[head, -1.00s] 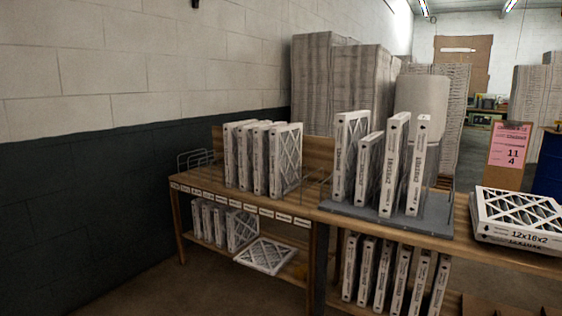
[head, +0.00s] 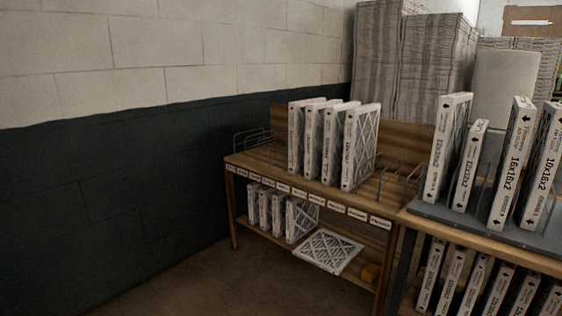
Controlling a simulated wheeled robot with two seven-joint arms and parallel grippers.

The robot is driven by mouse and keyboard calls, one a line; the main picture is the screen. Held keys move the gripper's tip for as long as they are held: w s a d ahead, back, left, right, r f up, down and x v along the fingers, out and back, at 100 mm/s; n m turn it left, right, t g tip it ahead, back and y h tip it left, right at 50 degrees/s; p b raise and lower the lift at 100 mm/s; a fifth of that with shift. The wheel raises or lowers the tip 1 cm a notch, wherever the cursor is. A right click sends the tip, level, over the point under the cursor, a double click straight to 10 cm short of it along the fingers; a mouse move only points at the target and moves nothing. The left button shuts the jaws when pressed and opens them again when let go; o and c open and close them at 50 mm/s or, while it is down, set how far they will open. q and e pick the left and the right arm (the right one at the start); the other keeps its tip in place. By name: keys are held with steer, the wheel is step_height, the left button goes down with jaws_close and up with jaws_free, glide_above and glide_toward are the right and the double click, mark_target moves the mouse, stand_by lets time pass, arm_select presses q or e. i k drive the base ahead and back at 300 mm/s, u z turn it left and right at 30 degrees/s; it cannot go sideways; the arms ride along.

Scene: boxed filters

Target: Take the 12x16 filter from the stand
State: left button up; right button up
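A grey stand (head: 415,207) with wire dividers sits on the right bench and holds several white-framed filters upright. From the left they are a tall filter (head: 443,150) with lettering too small to read surely, a shorter filter (head: 468,168) whose label looks like 12x12x2, a filter marked 16x16x2 (head: 511,165), and one marked 10x16x2 (head: 542,170) near the right edge. I cannot make out a clear 12x16 label on any of them. Neither of my grippers is in view.
The left wooden bench (head: 240,164) carries several upright filters (head: 349,148) and wire racks. Filters (head: 458,285) also stand beneath the right bench. Floor is clear at front left.

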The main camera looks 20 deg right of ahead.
mark_target(454, 111)
steer(key=u, duration=0.1)
steer(key=i, duration=2.3)
steer(key=z, duration=1.45)
steer(key=i, duration=1.1)
steer(key=z, duration=1.15)
